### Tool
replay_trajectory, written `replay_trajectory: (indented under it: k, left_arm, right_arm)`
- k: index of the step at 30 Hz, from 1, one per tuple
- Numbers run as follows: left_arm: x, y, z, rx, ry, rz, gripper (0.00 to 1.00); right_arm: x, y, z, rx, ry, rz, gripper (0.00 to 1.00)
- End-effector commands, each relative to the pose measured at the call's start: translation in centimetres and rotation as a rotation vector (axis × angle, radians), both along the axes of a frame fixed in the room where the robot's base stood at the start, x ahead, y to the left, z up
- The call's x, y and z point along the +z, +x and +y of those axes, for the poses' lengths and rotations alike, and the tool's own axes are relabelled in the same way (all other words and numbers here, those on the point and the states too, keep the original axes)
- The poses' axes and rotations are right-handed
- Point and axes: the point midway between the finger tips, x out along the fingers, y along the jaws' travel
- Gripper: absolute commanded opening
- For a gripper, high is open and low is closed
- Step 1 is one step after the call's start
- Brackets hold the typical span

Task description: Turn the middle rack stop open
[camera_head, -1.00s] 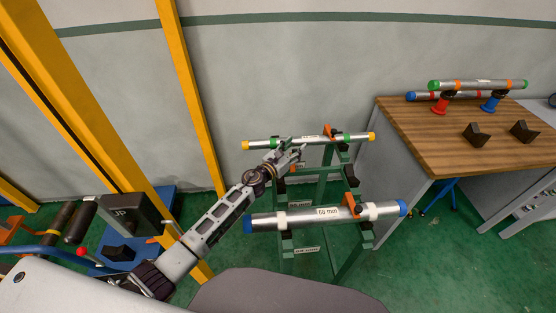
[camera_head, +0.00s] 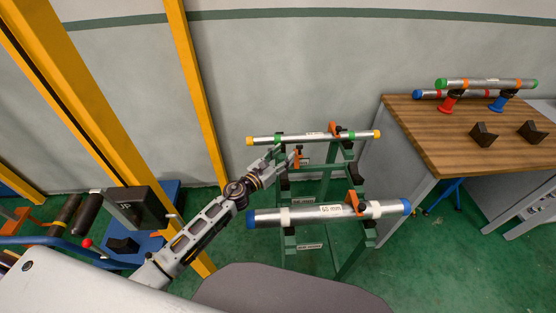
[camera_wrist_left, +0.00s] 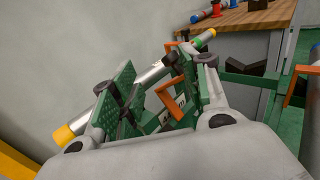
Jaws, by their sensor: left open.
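A green rack (camera_head: 340,240) stands on the floor with orange stops along it. The middle rack stop (camera_head: 297,158) is an orange angled piece beside my left gripper (camera_head: 282,160). In the left wrist view the orange stop (camera_wrist_left: 168,104) shows in the gap between the fingers of my left gripper (camera_wrist_left: 158,78), which is open and holds nothing. I cannot tell whether a finger touches the stop. Another orange stop (camera_head: 353,202) stands at the near pipe and one (camera_head: 334,130) at the far pipe. My right gripper is out of view.
A blue-capped pipe (camera_head: 320,212) lies across the rack's near end, a yellow-capped pipe (camera_head: 310,138) across its far end. A wooden-topped bench (camera_head: 450,145) with two pipes and black blocks stands at right. A yellow post (camera_head: 198,95) stands behind my left arm.

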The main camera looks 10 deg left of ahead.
Motion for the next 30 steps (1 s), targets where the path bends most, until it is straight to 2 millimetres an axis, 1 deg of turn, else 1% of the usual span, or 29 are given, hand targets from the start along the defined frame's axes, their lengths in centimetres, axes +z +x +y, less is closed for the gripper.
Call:
replay_trajectory:
  k: [6,12,26,30]
  left_arm:
    - [-0.1,-1.4,0.7,0.001,0.000,0.001,0.46]
    - [0.0,-2.1,1.1,0.001,0.000,0.000,0.46]
    - [0.1,-2.2,1.2,0.003,-0.004,0.001,0.46]
    - [0.4,-2.2,1.5,0.028,-0.052,0.016,0.46]
  right_arm:
    - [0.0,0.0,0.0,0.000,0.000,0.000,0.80]
    - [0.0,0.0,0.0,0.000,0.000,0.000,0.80]
    - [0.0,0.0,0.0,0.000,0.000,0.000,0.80]
    - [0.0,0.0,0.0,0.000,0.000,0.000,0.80]
